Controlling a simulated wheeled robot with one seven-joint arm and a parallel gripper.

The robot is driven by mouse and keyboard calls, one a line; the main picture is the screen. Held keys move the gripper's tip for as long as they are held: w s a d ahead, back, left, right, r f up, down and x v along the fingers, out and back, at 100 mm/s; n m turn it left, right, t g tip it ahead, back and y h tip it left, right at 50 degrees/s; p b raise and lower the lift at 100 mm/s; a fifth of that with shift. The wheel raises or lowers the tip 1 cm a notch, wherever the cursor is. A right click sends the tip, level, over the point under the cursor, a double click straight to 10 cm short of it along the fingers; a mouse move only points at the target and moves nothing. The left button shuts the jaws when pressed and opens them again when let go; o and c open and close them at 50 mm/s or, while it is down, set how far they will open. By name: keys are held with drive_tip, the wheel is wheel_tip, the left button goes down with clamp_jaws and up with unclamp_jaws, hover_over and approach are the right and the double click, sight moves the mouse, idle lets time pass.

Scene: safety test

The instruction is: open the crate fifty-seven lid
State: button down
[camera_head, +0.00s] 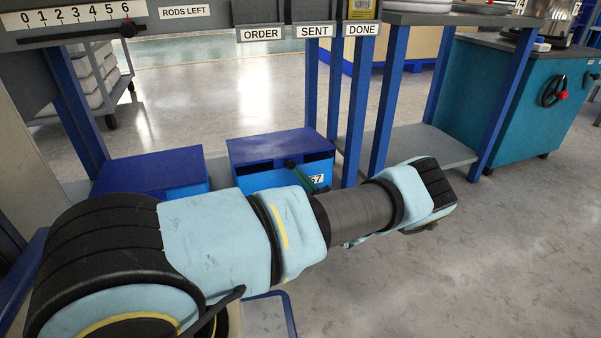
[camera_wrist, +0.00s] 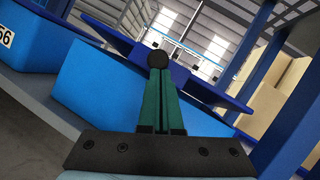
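Crate fifty-seven (camera_head: 262,180) is a blue box with part of a "57" label showing at its front right. Its dark blue lid (camera_head: 275,143) is on top, with a dark gap under its front edge. In the wrist view the crate (camera_wrist: 105,88) and lid (camera_wrist: 205,92) fill the middle, with a gap between them at the right. My gripper (camera_head: 291,164) is at the lid's front edge. Its green fingers (camera_wrist: 158,62) lie close together, with a round black end over the lid edge. Exact contact with the lid is unclear. My arm hides the crate's lower front.
Another blue crate (camera_head: 150,174) with a shut lid stands to the left; a "56" label (camera_wrist: 6,37) shows in the wrist view. Blue table posts (camera_head: 357,110) stand close right of crate fifty-seven. Grey floor (camera_head: 470,270) is clear at the right.

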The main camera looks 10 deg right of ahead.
drive_tip(key=w+r+m+g+h+p, duration=0.1)
drive_tip(key=w+r+g+p, duration=0.1)
drive_tip(key=r+p, duration=0.65)
drive_tip(key=w+r+m+g+h+p, duration=0.1)
drive_tip(key=w+r+g+h+p, duration=0.15)
drive_tip(key=r+p, duration=0.55)
drive_tip(key=w+a+r+g+p, duration=0.2)
drive_tip(key=w+r+p, duration=0.5)
drive_tip(key=w+r, duration=0.2)
drive_tip(key=shift+w+r+m+g, duration=0.15)
drive_tip(key=shift+w+m+g, duration=0.2)
drive_tip(key=shift+w+m, duration=0.05)
